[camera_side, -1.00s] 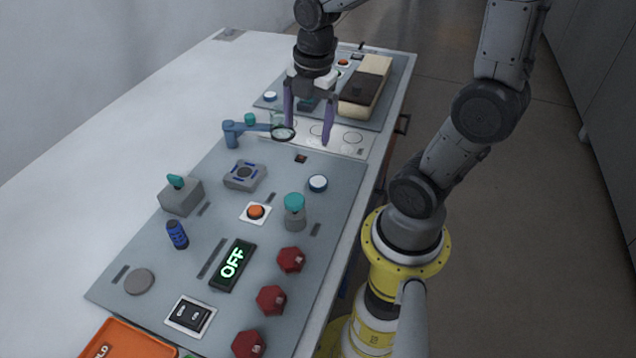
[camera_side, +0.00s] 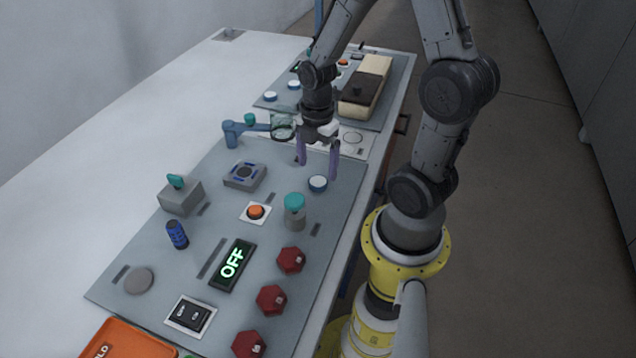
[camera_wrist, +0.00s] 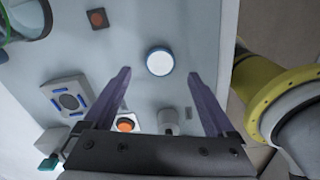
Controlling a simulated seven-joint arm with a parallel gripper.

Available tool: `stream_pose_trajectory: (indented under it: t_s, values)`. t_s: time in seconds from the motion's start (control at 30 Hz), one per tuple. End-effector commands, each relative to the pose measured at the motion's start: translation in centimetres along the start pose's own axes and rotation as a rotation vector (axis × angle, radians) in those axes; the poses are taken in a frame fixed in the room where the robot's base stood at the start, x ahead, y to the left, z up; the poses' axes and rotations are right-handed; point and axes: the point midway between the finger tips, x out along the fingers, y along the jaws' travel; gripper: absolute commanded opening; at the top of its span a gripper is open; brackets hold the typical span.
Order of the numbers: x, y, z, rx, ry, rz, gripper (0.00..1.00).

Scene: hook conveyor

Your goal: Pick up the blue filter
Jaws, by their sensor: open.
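A low round disc with a white top and blue rim (camera_side: 318,183) lies on the grey panel near its right edge. A dark blue upright cylinder (camera_side: 177,234) stands on the panel at the left. I cannot tell for certain which of them is the blue filter. My gripper (camera_side: 318,170) is open and empty, pointing down, with its purple fingers above the panel close to the disc. In the wrist view the disc (camera_wrist: 160,61) shows between the fingertips of my gripper (camera_wrist: 159,73), slightly beyond them. The cylinder is not visible there.
Near the disc are a teal-topped grey knob (camera_side: 295,212) and an orange button (camera_side: 256,212). A blue arm with a ring lens (camera_side: 283,131) stands behind my gripper. Red knobs (camera_side: 291,260) line the right front. More white discs (camera_side: 270,96) lie on the far panel.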

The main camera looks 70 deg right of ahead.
Motion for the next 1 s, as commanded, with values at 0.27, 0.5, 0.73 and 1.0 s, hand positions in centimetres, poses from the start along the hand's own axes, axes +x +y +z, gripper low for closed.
stream_pose_trajectory:
  t_s: [0.27,0.5,0.73,1.0]
  values:
    - [3.8,-0.1,0.1,0.001,0.001,-0.004,0.91]
    - [4.3,0.0,0.1,0.0,0.0,0.0,0.91]
    - [4.3,0.0,0.1,0.0,0.0,0.0,0.64]
    - [4.3,0.0,0.1,0.0,0.0,0.0,0.15]
